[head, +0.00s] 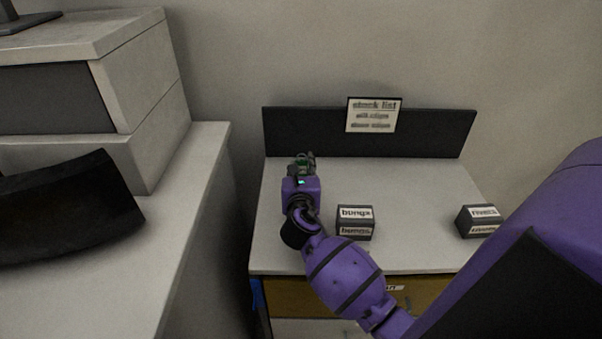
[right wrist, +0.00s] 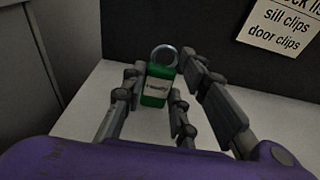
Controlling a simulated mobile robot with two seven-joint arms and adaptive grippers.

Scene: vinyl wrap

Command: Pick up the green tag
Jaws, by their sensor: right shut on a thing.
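The green tag (right wrist: 157,87) shows in the right wrist view, with a pale label on its face and a metal ring at its top. It sits between the fingers of my right gripper (right wrist: 160,95), which is shut on it. In the head view my right gripper (head: 302,163) is over the back left of the white worktop, and only a bit of green shows there. I cannot tell whether the tag touches the worktop. My left gripper is not in view.
Two dark labelled boxes stand on the worktop (head: 410,190): one near the middle (head: 355,223), one at the right (head: 479,221). A dark back panel (head: 420,133) carries a stock list sign (head: 374,115). A taller counter (head: 190,190) stands at the left.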

